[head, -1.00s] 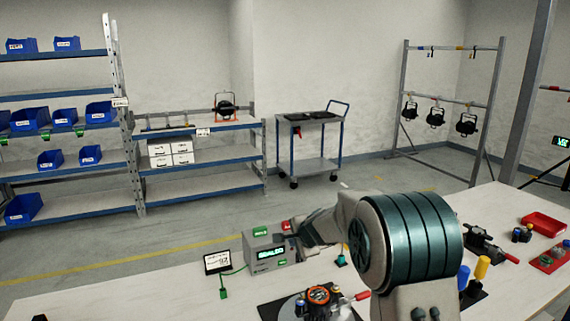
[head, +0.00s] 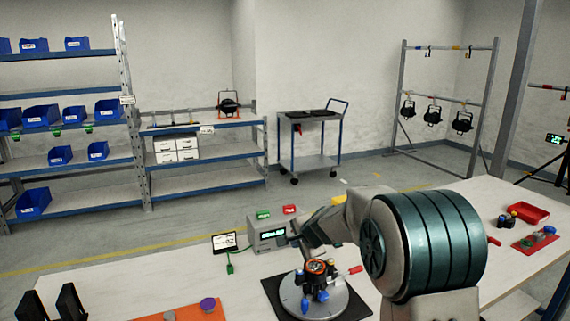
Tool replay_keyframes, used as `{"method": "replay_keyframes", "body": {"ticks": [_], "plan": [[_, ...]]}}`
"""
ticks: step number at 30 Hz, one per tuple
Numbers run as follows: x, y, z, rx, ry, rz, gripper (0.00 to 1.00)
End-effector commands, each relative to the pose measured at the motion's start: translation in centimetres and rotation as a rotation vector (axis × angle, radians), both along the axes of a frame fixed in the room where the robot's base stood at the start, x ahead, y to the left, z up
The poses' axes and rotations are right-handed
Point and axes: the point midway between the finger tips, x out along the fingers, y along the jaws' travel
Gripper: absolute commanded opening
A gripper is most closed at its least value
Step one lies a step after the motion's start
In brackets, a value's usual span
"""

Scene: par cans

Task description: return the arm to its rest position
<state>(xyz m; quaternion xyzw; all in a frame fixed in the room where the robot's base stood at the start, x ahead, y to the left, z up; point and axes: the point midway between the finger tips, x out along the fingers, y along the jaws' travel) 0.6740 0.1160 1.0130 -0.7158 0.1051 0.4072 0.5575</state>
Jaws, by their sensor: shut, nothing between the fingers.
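My arm reaches across the workbench from the lower right. Its large teal-banded joint fills the near right of the head view. The forearm runs left behind that joint and narrows toward my gripper (head: 297,241). My gripper is small and dark, shut and empty, near the right side of a grey box with a lit display (head: 268,235). It appears apart from the turntable fixture (head: 318,300) in front of it; fine finger detail is too small to make out.
The white workbench (head: 130,283) carries a small display (head: 225,242), an orange mat (head: 180,314), black uprights (head: 72,301) and a red tray (head: 528,213). Shelving with blue bins (head: 33,203), a cart (head: 310,165) and a lamp rack (head: 400,75) stand beyond the open floor.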

Motion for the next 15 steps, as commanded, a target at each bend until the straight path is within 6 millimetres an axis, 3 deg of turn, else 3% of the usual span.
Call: {"method": "replay_keyframes", "body": {"ticks": [8,11,15], "plan": [[-4.7,-0.6,2.0,-0.095,0.000,0.142,0.00],[-7.2,-1.1,2.7,-0.146,0.006,0.211,0.00],[-12.4,-2.3,3.6,-0.250,0.022,0.344,0.00]]}}
